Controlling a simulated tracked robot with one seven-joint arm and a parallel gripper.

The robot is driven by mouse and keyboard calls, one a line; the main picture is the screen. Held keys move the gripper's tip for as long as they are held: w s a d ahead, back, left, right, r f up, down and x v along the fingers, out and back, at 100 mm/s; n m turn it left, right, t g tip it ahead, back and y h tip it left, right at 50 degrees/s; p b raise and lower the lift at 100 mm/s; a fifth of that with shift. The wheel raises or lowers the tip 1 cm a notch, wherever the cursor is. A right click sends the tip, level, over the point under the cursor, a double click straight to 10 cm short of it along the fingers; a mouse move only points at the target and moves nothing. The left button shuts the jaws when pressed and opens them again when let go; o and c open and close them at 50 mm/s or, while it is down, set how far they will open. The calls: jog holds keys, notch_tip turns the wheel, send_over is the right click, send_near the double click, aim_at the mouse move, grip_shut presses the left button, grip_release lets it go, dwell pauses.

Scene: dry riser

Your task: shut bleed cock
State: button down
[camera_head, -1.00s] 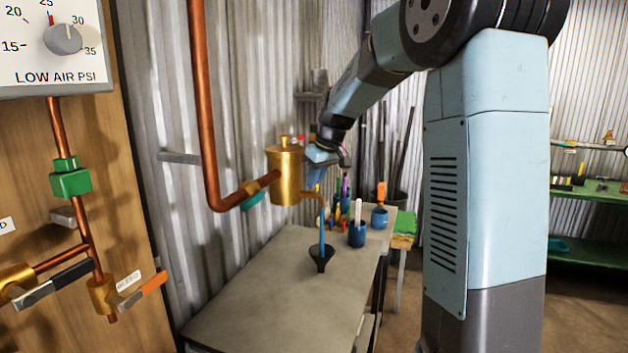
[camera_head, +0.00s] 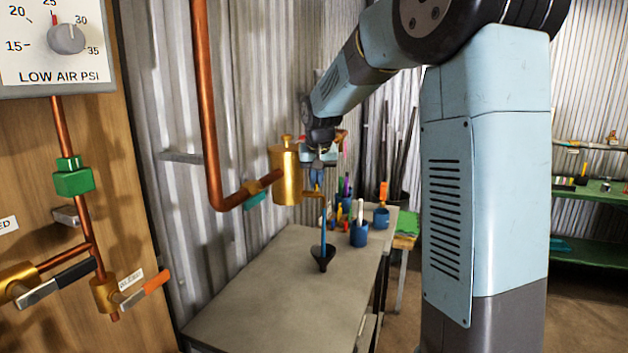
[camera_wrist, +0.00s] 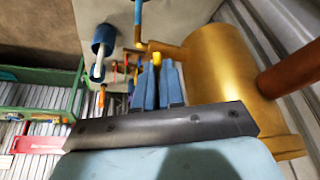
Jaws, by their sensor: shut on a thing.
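A brass pot (camera_head: 285,176) sits on the end of a copper pipe. A thin brass spout (camera_head: 313,195) leaves its lower right side, and a blue stream (camera_head: 323,232) runs from it down to a black funnel (camera_head: 323,259) on the bench. My gripper (camera_head: 317,187) points down beside the pot, over the spout. In the wrist view, the blue fingers (camera_wrist: 157,85) are shut on a small yellow handle (camera_wrist: 157,59), which I take for the bleed cock's; mostly its tip shows. The pot (camera_wrist: 222,75) is close on the right of the fingers.
Blue cups (camera_head: 358,234) with pens and tools stand on the grey bench (camera_head: 270,290). A wooden panel at left carries a gauge (camera_head: 55,40) and levers, one orange (camera_head: 150,286). Corrugated wall lies close behind the pot. The bench front is clear.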

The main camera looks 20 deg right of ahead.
jog(key=shift+r, duration=0.1)
dwell(0.3)
jog(key=c, duration=1.2)
grip_release()
jog(key=shift+c, duration=0.2)
jog(key=v, duration=1.3)
jog(key=shift+s+r, duration=0.15)
jog(key=shift+r, duration=0.1)
jog(key=shift+o, duration=0.3)
jog(key=shift+a, duration=0.15)
